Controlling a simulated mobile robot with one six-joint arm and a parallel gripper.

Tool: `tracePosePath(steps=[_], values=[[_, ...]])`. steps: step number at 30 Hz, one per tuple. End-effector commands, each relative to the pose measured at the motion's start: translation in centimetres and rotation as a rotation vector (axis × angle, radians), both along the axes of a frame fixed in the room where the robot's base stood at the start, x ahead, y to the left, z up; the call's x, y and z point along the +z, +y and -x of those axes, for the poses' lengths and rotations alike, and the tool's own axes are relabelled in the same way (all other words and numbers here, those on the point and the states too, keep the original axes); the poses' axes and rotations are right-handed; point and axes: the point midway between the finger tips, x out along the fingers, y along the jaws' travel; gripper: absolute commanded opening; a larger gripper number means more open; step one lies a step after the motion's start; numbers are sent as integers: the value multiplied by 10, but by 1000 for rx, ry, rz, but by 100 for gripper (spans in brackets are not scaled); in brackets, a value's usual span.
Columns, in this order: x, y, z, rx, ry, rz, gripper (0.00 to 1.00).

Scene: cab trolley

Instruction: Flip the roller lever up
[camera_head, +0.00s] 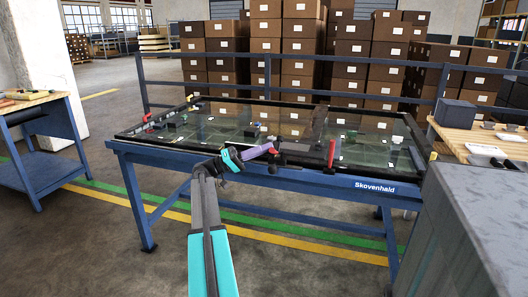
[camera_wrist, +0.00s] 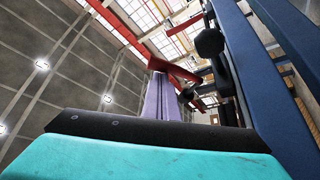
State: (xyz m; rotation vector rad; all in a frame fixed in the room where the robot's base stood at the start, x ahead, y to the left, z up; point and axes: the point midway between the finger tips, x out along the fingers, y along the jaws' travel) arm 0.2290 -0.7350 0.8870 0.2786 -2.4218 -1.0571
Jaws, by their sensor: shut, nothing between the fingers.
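My gripper (camera_head: 270,148) has purple fingers and is at the front edge of the blue table, left of its middle. In the wrist view the fingers (camera_wrist: 162,95) are together, with nothing seen between them. A small dark red part (camera_wrist: 182,72) shows at the fingertips, and a black arm with a round knob (camera_wrist: 210,43) stands just right of them. These look like the roller lever and its mount, but I cannot tell whether the fingers touch them. In the head view the gripper partly hides this spot. A longer red lever (camera_head: 332,153) stands upright further right on the front edge.
The blue table (camera_head: 345,183) carries a glass-topped panel (camera_head: 220,115) with small parts on it. Other red levers (camera_head: 148,117) sit on its left side. A grey cabinet (camera_head: 470,230) is at the front right. A workbench (camera_head: 40,145) stands left. Floor at the front left is clear.

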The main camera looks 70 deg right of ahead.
Motion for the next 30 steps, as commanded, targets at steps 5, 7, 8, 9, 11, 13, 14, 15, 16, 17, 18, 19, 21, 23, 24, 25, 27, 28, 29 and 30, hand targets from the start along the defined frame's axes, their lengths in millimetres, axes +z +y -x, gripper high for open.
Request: tracePosePath(steps=[5, 7, 8, 9, 11, 13, 14, 15, 16, 17, 18, 19, 21, 23, 24, 25, 27, 28, 29, 30], values=[[6, -4, -2, 1, -1, -1, 0], [11, -7, -3, 1, -1, 0, 0], [13, -9, -4, 2, 0, 0, 0], [17, -12, -5, 2, -1, 1, 0], [24, -16, -6, 3, -1, 1, 0], [32, -22, -8, 4, -1, 2, 0], [36, -25, -9, 4, -1, 2, 0], [30, -22, -15, 5, 0, -1, 0], [27, -20, -19, 4, 0, -1, 0], [25, -18, -23, 3, 1, -1, 0], [22, -17, -28, 3, 1, -1, 0], [20, -15, -32, 3, 1, -1, 0], [15, -12, -42, 3, 0, -1, 0], [12, -9, -51, 3, 1, -1, 0], [9, -7, -57, 4, 0, 0, 0], [7, -5, -61, 4, 0, 0, 0], [2, -2, -71, 5, 1, -2, 0], [0, -1, -74, 5, 1, -2, 0], [-1, 1, -78, 5, 1, -2, 0], [-3, 2, -82, 5, 0, -1, 0]])
